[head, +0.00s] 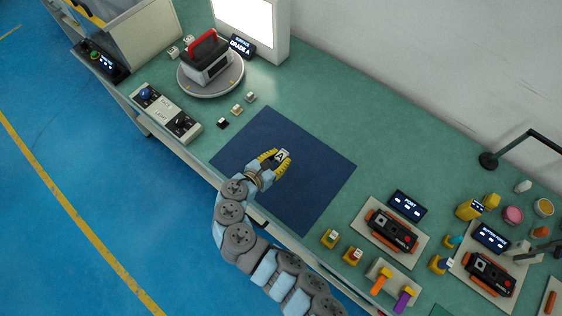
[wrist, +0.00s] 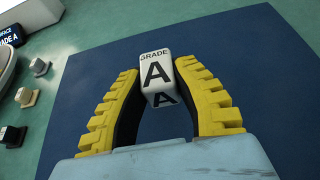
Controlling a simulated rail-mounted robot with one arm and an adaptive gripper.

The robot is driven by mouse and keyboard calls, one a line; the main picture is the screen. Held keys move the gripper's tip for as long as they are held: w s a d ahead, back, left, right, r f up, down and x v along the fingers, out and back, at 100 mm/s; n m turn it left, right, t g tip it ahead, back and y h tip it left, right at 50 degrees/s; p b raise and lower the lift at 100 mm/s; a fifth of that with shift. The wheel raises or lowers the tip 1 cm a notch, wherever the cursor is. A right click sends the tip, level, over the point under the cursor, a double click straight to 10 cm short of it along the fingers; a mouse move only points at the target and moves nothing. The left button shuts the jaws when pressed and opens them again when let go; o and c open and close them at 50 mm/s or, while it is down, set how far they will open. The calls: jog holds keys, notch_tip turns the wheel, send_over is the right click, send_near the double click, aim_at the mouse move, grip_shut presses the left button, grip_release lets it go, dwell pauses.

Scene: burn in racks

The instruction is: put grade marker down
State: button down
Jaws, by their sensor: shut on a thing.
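The grade marker (wrist: 156,72) is a small white block with "GRADE A" in black on its faces. My gripper (wrist: 158,88) is shut on it, with the block between the tips of the two yellow ridged fingers. In the head view, my gripper (head: 282,159) and the marker (head: 282,155) are over the dark blue mat (head: 310,195). I cannot tell whether the marker touches the mat.
Several small blocks (head: 237,110) stand on the green bench left of the mat. Behind them a round turntable (head: 211,84) carries a grey device with a red handle, beside a "GRADE A" display (head: 241,46). Orange-and-black devices (head: 391,229) lie on trays at the right. The mat is otherwise clear.

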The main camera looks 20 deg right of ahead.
aim_at(280, 163)
jog(key=shift+w+d+f, duration=0.1)
jog(key=shift+d+f, duration=0.15)
jog(key=shift+f, duration=0.15)
jog(key=shift+f+b, duration=0.3)
jog(key=shift+f, duration=1.15)
jog(key=shift+f, duration=0.1)
jog(key=c, duration=0.9)
grip_release()
jog(key=shift+a+r, duration=0.2)
jog(key=shift+a, duration=0.05)
jog(key=v, duration=1.1)
jog(key=shift+s+a+r+p, duration=0.15)
jog(key=shift+s+a+p, duration=0.05)
jog(key=shift+s+p, duration=0.1)
